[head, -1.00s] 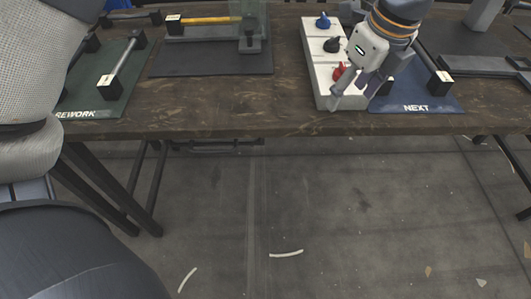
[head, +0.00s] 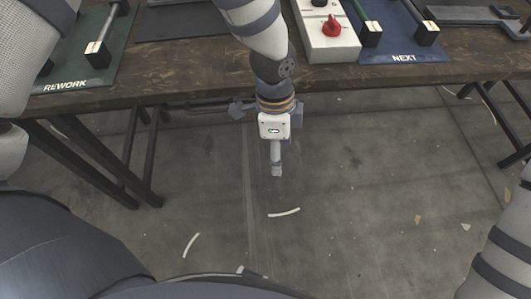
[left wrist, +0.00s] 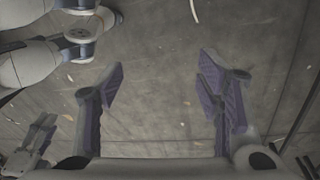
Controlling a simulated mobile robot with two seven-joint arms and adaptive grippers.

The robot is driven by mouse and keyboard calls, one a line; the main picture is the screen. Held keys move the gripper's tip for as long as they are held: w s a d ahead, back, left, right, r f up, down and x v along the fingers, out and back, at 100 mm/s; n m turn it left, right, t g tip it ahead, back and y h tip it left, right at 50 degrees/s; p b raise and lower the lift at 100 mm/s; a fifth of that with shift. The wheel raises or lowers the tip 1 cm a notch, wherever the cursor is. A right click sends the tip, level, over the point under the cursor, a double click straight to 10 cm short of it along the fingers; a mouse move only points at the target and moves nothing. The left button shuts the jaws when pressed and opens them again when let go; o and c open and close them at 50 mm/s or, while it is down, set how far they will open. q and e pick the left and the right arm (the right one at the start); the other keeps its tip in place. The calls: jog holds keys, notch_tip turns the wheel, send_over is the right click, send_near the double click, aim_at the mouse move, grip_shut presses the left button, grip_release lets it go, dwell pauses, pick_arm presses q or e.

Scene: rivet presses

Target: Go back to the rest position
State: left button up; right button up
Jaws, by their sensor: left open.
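My left gripper (head: 276,168) hangs pointing down in front of the table's front edge, over the floor. Its arm comes down from the top of the head view. In the left wrist view the left gripper's purple-grey fingers (left wrist: 165,88) stand wide apart, with only floor between them. It is open and empty. My right arm (head: 508,235) shows at the right edge of the head view. Its gripper is not in view there. Pale arm links of mine (left wrist: 40,50) show at the upper left of the left wrist view.
The dark wooden table (head: 190,65) carries a green REWORK mat (head: 118,45), a white box (head: 328,45) with a red knob (head: 332,26), and a blue NEXT mat (head: 405,50) bearing rods with black end blocks. White strips (head: 284,212) lie on the open floor.

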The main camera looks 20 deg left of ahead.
pick_arm(q)
jog(key=shift+s+a+f+n, duration=0.4)
jog(key=shift+s+f+n, duration=0.15)
jog(key=shift+s, duration=0.15)
jog(key=s+a+f+n, duration=0.2)
jog(key=s+a+n, duration=0.2)
jog(key=s, duration=0.4)
jog(key=s+a+f+n+y, duration=0.1)
jog(key=s+a+f+n, duration=0.2)
jog(key=s, duration=0.5)
jog(key=s+a+f+n, duration=0.2)
jog(key=s+a+n, duration=0.3)
jog(key=s+n, duration=0.2)
jog(key=shift+s+f+g, duration=0.3)
jog(key=shift+s, duration=0.3)
jog(key=shift+d+n, duration=0.1)
jog(key=shift+n, duration=0.15)
